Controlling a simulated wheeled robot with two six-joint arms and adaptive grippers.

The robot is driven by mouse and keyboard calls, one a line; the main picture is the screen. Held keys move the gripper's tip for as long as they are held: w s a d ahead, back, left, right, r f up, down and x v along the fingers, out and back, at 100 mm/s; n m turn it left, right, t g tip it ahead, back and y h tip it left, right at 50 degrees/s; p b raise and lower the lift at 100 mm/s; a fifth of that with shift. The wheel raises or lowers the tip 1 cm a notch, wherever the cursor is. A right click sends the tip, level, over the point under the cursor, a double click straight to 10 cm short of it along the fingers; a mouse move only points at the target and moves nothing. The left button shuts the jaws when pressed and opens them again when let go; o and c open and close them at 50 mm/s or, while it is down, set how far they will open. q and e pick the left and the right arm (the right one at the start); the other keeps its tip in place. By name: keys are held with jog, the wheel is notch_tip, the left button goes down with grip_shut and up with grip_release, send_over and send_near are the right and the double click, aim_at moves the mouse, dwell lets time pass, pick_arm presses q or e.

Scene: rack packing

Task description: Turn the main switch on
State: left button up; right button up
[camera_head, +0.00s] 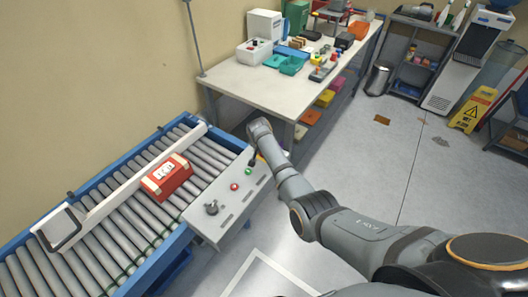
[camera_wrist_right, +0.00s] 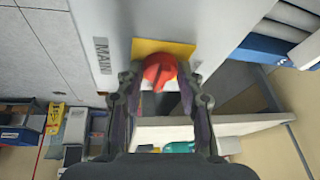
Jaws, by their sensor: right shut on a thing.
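The main switch (camera_wrist_right: 159,68) is a red rotary knob on a yellow plate (camera_wrist_right: 185,48), beside the label "MAIN" on a grey panel. In the right wrist view, the fingers of my right gripper (camera_wrist_right: 160,84) are on both sides of the knob and shut on it. The knob's ridge points roughly down in that view; I cannot read any on or off mark. In the head view my right gripper (camera_head: 256,140) is at the far end of the grey control box (camera_head: 212,208), and the switch is hidden there. My left gripper is not in view.
The control box also has a red button (camera_head: 234,186), a green button (camera_head: 248,171) and a dark knob (camera_head: 211,208). A roller conveyor (camera_head: 110,232) with a red box (camera_head: 167,177) lies to the left. A white worktable (camera_head: 255,88) with several items stands behind.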

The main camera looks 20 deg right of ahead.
dwell(0.3)
jog(key=o, duration=1.2)
jog(key=shift+c, duration=0.2)
jog(key=shift+r, duration=0.1)
jog(key=v, duration=1.1)
jog(key=shift+s+a+r, duration=0.2)
jog(key=shift+r, duration=0.1)
